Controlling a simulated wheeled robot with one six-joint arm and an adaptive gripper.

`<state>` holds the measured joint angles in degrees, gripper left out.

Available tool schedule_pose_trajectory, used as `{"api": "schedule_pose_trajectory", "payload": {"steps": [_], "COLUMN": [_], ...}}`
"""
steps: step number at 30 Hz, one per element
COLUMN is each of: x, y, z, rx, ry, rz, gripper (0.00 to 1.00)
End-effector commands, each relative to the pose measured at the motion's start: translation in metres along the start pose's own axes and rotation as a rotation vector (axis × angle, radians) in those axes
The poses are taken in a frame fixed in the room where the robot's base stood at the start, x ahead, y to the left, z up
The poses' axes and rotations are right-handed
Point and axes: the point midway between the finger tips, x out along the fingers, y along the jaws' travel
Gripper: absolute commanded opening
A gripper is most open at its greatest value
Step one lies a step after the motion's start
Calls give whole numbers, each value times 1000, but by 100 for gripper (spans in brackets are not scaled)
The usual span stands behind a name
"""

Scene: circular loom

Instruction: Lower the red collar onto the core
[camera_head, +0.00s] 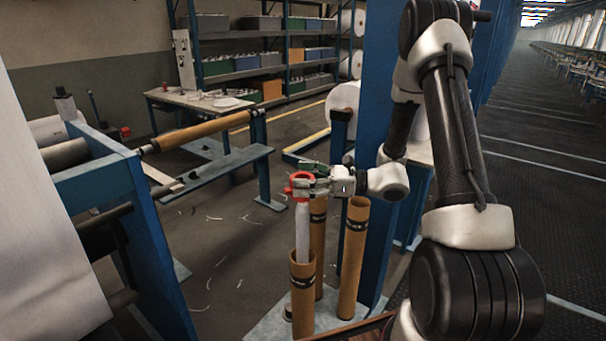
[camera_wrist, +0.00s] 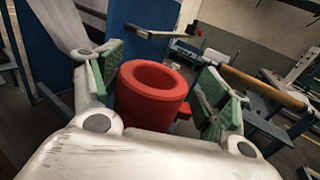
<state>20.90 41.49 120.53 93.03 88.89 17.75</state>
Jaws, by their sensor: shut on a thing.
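The red collar (camera_head: 301,186) is a thick ring with a side lug, held by my gripper (camera_head: 312,180). In the wrist view the collar (camera_wrist: 152,98) sits between the two green finger pads, its round opening facing up and showing a red inside. In the head view a pale grey-white column (camera_head: 303,232) stands directly below the collar and rises out of a brown tube (camera_head: 302,298) with a dark band. I cannot tell whether the collar is around the column's top or just above it. Which of these is the core is not certain from the pictures.
Two more brown tubes, one behind (camera_head: 318,235) and one to the right (camera_head: 354,260), stand close by on a grey base plate (camera_head: 265,326). A blue post (camera_head: 367,130) rises close behind my gripper. A roll frame (camera_head: 140,190) stands at left; open floor lies between.

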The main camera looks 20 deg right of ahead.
Motion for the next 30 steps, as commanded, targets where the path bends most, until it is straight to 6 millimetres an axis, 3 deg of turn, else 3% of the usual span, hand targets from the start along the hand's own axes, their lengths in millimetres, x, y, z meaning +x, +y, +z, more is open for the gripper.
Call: {"api": "schedule_pose_trajectory", "payload": {"steps": [14,30], "x": [-1,-1], "y": [1,1], "z": [0,-14], "rx": [-5,-4], "ry": [4,4], "rz": [0,0], "gripper": [19,19]}}
